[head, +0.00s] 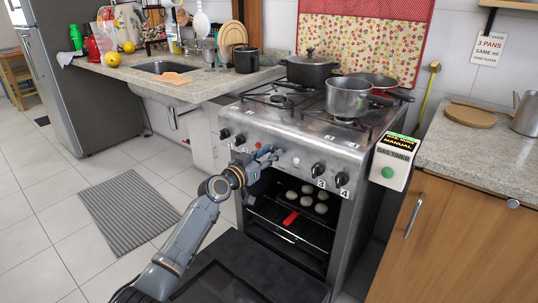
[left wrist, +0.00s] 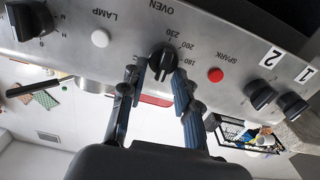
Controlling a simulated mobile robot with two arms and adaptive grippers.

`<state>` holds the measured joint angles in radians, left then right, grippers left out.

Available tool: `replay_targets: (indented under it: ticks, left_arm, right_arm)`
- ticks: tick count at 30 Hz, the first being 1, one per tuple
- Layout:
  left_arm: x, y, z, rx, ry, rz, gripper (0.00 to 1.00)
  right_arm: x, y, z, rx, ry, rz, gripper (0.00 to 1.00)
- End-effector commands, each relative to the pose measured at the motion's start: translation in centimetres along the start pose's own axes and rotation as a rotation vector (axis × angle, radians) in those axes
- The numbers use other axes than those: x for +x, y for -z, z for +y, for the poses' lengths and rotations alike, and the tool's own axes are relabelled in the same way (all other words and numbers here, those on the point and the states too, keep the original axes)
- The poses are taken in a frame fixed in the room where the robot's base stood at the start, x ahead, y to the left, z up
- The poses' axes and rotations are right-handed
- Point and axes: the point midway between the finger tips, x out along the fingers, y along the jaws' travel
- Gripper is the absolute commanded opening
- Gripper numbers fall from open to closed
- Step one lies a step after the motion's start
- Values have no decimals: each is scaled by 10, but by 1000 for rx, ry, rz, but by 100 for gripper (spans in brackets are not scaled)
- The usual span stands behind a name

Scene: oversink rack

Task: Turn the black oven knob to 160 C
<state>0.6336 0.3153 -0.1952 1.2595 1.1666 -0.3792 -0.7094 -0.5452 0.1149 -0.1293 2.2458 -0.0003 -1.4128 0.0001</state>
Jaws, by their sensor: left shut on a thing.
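The black oven knob (left wrist: 163,60) sits under the OVEN label on the steel stove panel (left wrist: 100,62), shown upside down in the left wrist view. The marks 230, 200 and 180 show around it; I cannot tell which mark it points at. My left gripper (left wrist: 163,85) is shut on this knob, one finger on each side. In the head view the left gripper (head: 268,158) is at the middle of the stove front and hides the knob. My right gripper is not in view.
The red spark button (left wrist: 215,75) and white lamp button (left wrist: 100,38) flank the knob. Several black burner knobs (head: 318,169) line the panel. The oven is open below, with pale buns (head: 307,190) inside. Pots (head: 348,97) stand on top. A gas timer (head: 392,162) is at right.

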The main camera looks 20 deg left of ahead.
Motion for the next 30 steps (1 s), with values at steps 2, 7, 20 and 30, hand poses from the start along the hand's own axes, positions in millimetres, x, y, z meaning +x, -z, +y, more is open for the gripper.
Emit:
replay_targets:
  ticks: [2,7,20,30]
  left_arm:
    - [0,-1,0,-31,0,0,0]
    - [0,-1,-2,-141,0,0,0]
    - [0,-2,-7,-540,0,0,0]
    - [0,-5,-10,-820,0,-2,0]
  right_arm:
    - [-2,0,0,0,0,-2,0]
    - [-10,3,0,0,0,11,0]
    - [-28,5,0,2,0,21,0]
    - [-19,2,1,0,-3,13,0]
